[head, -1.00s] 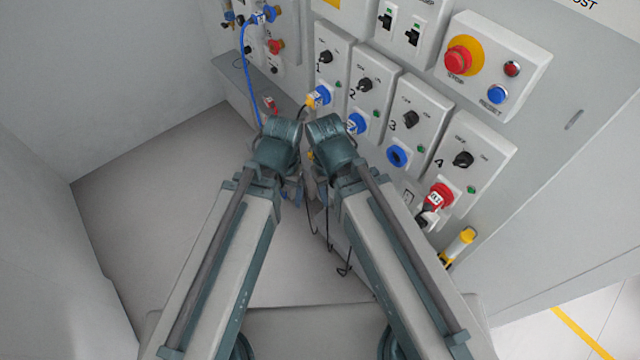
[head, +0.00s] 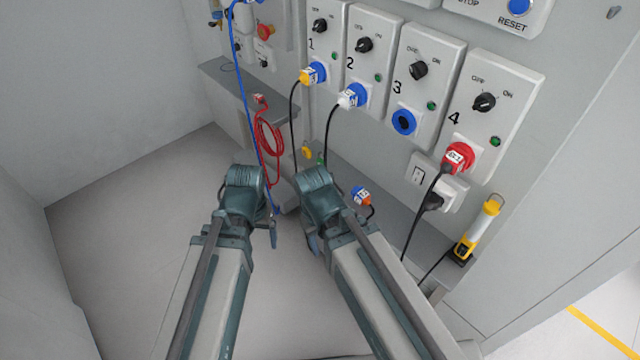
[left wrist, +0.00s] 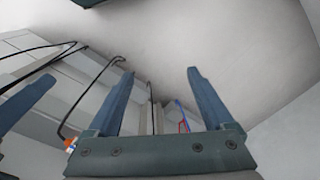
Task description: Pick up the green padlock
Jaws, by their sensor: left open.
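A small green thing (head: 320,158), which looks like the green padlock, shows on the grey ledge in the head view, just beyond my right arm's wrist. It is too small and too partly covered to make out its shape. I cannot pick it out in the left wrist view. My left gripper (head: 272,218) hangs low in front of the ledge, left of the green thing and apart from it. In the left wrist view its two fingers (left wrist: 165,92) are spread with nothing between them. My right gripper (head: 312,238) points down beside it, mostly hidden behind its wrist.
A yellow item (head: 305,152) sits just left of the green thing. A red coiled cable (head: 268,140) and a blue cable (head: 243,85) hang nearby. Black cables run from the sockets to the ledge (head: 385,215).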

